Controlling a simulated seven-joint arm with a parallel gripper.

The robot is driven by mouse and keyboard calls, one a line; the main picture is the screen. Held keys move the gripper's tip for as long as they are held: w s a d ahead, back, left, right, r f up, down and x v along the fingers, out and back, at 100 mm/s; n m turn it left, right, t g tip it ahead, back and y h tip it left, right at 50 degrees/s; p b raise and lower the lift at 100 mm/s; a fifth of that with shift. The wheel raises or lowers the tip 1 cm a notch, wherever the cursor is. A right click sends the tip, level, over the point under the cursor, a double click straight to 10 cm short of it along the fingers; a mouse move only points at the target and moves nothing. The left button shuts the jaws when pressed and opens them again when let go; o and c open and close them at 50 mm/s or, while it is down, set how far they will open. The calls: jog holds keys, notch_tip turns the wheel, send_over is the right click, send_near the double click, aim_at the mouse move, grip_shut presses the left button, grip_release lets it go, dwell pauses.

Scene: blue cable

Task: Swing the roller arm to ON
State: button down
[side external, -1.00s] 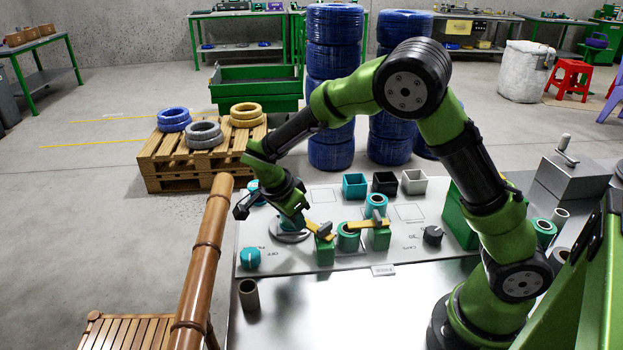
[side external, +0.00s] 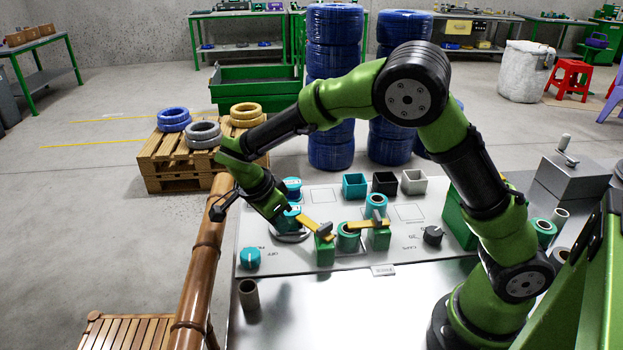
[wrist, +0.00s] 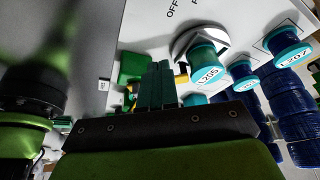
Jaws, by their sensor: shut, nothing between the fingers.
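Two green blocks, one in front (side external: 325,250) and one to its right (side external: 378,238), stand on the light panel (side external: 350,262). Each carries a yellow arm, the left one (side external: 313,226) and the right one (side external: 368,223). I cannot tell for sure which is the roller arm; an OFF mark is printed at the panel's left. My gripper (side external: 285,218) points down near the free end of the left yellow arm; contact cannot be told. In the wrist view its teal fingers (wrist: 155,88) are together and empty. No ON mark is readable.
A teal spool marked 205 (wrist: 207,65) stands on a round plate by my fingers. Teal cups (side external: 347,238) are between the blocks. A bamboo rail (side external: 203,260) runs along the left.

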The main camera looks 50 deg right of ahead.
jog(key=v, duration=0.7)
jog(key=shift+r, duration=0.25)
jog(key=shift+s+a, duration=0.1)
jog(key=shift+s, duration=0.05)
